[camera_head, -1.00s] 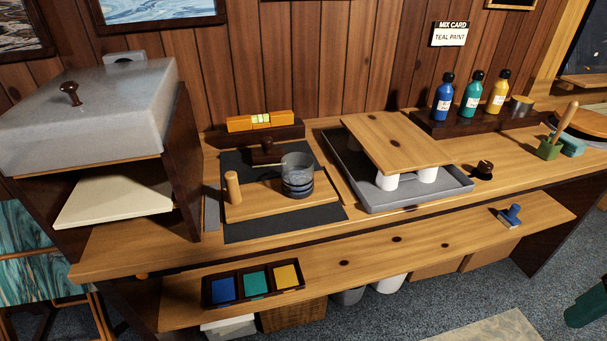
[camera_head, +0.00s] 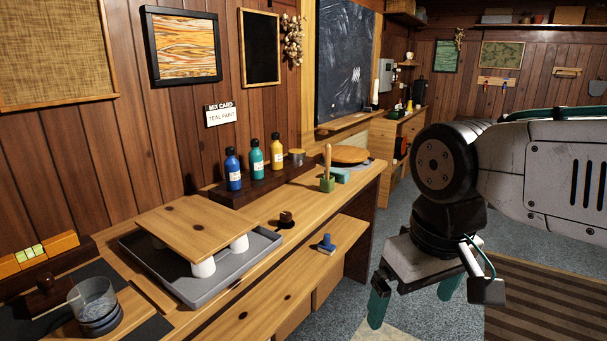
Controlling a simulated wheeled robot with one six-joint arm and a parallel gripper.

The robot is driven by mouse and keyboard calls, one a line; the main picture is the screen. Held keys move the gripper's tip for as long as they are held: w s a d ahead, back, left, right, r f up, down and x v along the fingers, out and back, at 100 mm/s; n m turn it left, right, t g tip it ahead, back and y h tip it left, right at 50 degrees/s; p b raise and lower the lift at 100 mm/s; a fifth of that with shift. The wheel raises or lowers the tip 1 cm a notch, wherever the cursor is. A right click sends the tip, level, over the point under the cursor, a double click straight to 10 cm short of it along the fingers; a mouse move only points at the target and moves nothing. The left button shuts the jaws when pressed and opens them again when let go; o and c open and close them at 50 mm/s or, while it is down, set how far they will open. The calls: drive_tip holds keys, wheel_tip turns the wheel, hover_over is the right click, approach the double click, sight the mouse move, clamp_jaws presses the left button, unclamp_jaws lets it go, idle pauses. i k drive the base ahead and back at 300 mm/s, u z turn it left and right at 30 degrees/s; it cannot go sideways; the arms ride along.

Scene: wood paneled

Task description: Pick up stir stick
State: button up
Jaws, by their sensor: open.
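My gripper (camera_head: 413,299) hangs in the air to the right of and in front of the bench, pointing down. Its two green-tipped fingers are spread apart with nothing between them. It is well apart from the stick. A thin pale line shows by the clear cup (camera_head: 92,295) at lower left; I cannot tell what it is.
Blue (camera_head: 232,170), teal (camera_head: 257,160) and yellow (camera_head: 277,154) bottles stand on a dark rack left of the stick. A teal block (camera_head: 343,174) and a round wooden lid (camera_head: 346,154) sit close behind it. A grey tray (camera_head: 245,267) and a blue-handled stamp (camera_head: 326,243) are nearer.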

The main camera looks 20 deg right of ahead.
sight(328, 157)
drive_tip(key=z, duration=0.2)
drive_tip(key=i, duration=0.35)
drive_tip(key=z, duration=0.75)
drive_tip(key=i, duration=1.65)
drive_tip(key=u, duration=0.4)
